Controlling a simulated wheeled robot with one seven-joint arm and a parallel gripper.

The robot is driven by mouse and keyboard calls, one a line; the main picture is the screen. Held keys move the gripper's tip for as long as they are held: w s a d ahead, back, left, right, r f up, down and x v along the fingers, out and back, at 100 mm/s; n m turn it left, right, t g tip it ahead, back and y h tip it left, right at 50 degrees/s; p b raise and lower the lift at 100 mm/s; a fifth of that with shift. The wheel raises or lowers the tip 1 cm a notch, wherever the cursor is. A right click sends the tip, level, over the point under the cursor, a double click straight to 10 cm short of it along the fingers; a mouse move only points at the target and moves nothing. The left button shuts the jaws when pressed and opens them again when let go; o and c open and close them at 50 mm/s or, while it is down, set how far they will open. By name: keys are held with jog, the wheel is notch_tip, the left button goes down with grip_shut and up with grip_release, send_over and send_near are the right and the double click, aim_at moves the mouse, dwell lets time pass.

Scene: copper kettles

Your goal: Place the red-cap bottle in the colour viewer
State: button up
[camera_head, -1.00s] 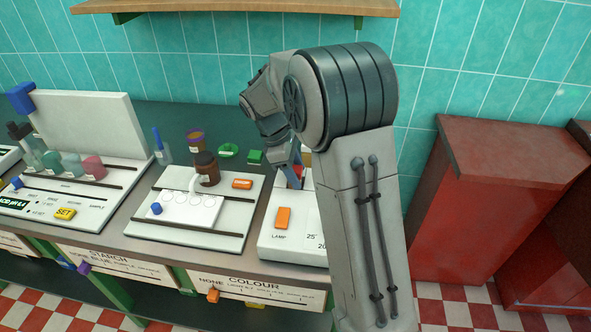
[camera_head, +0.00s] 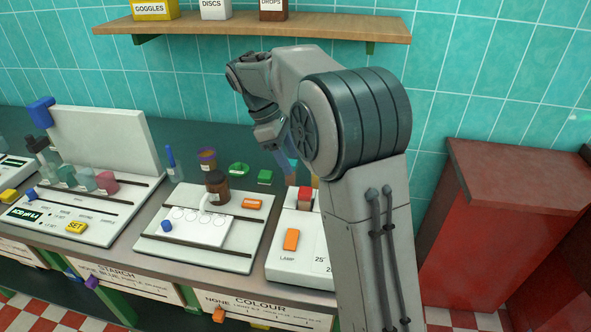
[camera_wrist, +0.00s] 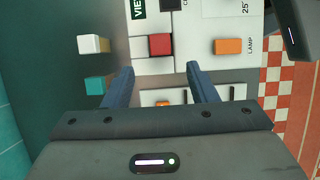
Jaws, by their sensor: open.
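The colour viewer (camera_head: 285,262) is the white box with an orange lamp switch (camera_head: 291,239) at the bench's right end, partly hidden by my arm. A red cap (camera_head: 304,193) shows at the viewer's back part; it also shows in the wrist view (camera_wrist: 160,44), set in the viewer beside an empty-looking white square. In the head view my gripper (camera_head: 285,160) is above and behind the viewer.
White (camera_wrist: 93,43) and teal (camera_wrist: 95,85) caps stand beside the viewer. A white tray (camera_head: 235,258) with a brown jar (camera_head: 217,185) stands left of it. A shelf (camera_head: 250,30) with boxes hangs above. A red cabinet (camera_head: 465,240) stands right.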

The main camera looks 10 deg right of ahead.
jog(key=s+d+f+m+t+y, duration=0.2)
jog(key=s+m, duration=0.5)
jog(key=s, duration=0.5)
jog(key=s+d+f+m+t+y, duration=0.2)
jog(key=s+m, duration=0.4)
jog(key=s, duration=0.7)
jog(key=shift+s+m+t, duration=0.15)
jog(key=shift+m+t, duration=0.15)
jog(key=shift+m, duration=0.1)
